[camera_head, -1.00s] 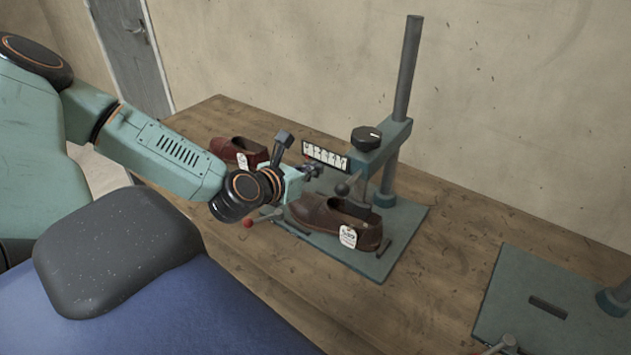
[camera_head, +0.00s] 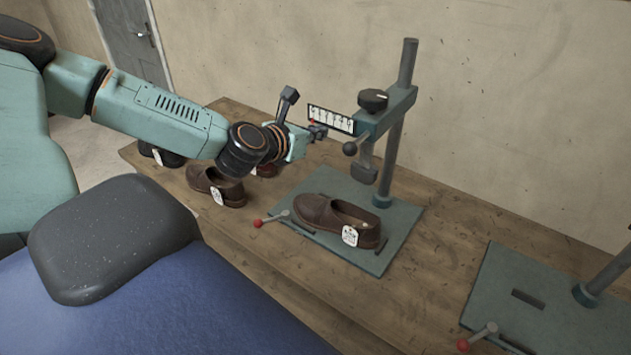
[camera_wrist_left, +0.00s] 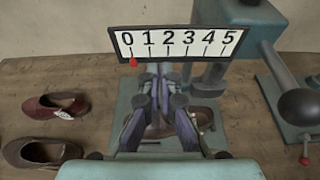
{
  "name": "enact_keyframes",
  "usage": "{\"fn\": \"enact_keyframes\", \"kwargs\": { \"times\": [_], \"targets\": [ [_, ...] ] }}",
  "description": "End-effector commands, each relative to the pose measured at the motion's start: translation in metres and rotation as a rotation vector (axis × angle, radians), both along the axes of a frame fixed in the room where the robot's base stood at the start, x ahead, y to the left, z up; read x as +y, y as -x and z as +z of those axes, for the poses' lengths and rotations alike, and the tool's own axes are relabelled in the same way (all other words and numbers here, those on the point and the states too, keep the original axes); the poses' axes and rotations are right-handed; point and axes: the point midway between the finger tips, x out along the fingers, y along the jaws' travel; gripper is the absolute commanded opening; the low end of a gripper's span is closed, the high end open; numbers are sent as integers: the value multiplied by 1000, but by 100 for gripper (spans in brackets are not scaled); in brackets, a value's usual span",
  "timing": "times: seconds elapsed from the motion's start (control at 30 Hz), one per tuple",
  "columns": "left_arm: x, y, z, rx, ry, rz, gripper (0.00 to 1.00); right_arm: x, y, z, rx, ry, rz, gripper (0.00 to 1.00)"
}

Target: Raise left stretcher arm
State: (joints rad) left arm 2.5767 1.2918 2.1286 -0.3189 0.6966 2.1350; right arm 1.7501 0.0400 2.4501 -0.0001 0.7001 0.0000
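The left stretcher arm (camera_head: 392,112) is a teal arm on a grey post, with a black knob (camera_head: 373,99), a ball-ended lever and a white 0–5 scale plate (camera_head: 331,119). The plate also shows large in the left wrist view (camera_wrist_left: 180,44), with a red marker by 0. The arm's lower block hangs above a brown shoe (camera_head: 336,218) on the teal base plate. My left gripper (camera_head: 318,132) is right at the scale plate's lower left. In the wrist view its fingers (camera_wrist_left: 158,92) point under the plate; whether they hold anything is unclear. My right gripper is out of view.
More shoes stand left on the wooden bench (camera_head: 300,285), including a tagged brown one (camera_head: 214,186). A red-knobbed lever (camera_head: 258,223) sticks out at the base plate's left. A second teal base plate (camera_head: 500,300) stands at the right. Bench between the plates is clear.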

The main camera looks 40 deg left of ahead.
Motion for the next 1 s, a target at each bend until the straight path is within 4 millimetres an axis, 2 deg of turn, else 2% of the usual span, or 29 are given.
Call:
{"fn": "enact_keyframes", "kwargs": {
  "times": [0.03,0.3,1.0],
  "targets": [
    [1,-1,14,-6,-4,3,0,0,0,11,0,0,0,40],
    [0,0,33,-4,-3,3,0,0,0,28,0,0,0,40],
    [1,1,37,-10,-6,4,0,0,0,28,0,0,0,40]
  ]
}}
